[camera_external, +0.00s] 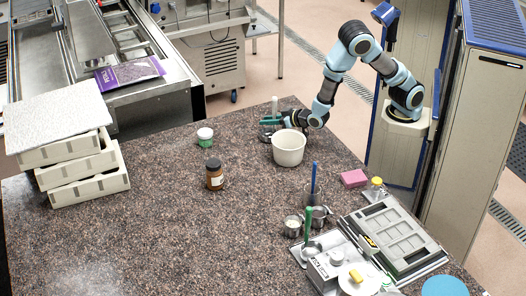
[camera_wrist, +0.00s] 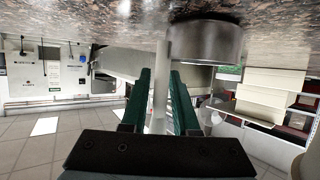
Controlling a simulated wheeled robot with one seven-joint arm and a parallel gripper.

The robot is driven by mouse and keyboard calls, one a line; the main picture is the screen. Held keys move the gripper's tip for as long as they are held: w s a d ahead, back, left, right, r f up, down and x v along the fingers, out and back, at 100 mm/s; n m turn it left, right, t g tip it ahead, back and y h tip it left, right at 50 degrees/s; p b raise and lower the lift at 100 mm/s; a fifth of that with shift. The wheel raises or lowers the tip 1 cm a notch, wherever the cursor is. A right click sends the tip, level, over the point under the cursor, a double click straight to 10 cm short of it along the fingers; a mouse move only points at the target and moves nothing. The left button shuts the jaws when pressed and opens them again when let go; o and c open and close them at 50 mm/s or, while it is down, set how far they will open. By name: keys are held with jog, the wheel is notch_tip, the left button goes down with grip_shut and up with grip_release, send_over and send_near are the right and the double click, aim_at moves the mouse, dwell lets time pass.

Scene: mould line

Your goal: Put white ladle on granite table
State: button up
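A pale upright handle, which I take for the white ladle (camera_external: 274,103), rises at the far edge of the granite table (camera_external: 130,235). Its lower end meets a dark or metal round vessel, shown as a metal cylinder in the wrist view (camera_wrist: 207,42); whether it stands inside or behind cannot be told. My gripper (camera_external: 272,121) has its green fingers on both sides of the handle. In the wrist view the handle (camera_wrist: 161,90) runs between the fingertips, very close to both. Whether they press on it is not clear. The ladle's bowl is hidden.
A white pot (camera_external: 289,151) stands just right of and in front of my gripper. A green-and-white jar (camera_external: 205,137) and a brown jar (camera_external: 215,175) stand to the left. Stacked crates (camera_external: 85,180) fill the left edge. The front left tabletop is clear.

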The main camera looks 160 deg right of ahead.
jog(key=shift+o, duration=1.1)
jog(key=shift+r, duration=0.1)
jog(key=shift+w+a+r, duration=0.1)
jog(key=shift+a+r, duration=0.05)
jog(key=b+v, duration=0.1)
jog(key=v, duration=0.9)
jog(key=shift+a, duration=0.3)
jog(key=shift+o, duration=0.2)
jog(key=shift+w+a+r, duration=0.1)
jog(key=shift+a+r, duration=0.05)
jog(key=shift+a, duration=0.15)
jog(key=shift+o, duration=0.9)
jog(key=shift+a+r, duration=0.1)
jog(key=shift+a, duration=0.1)
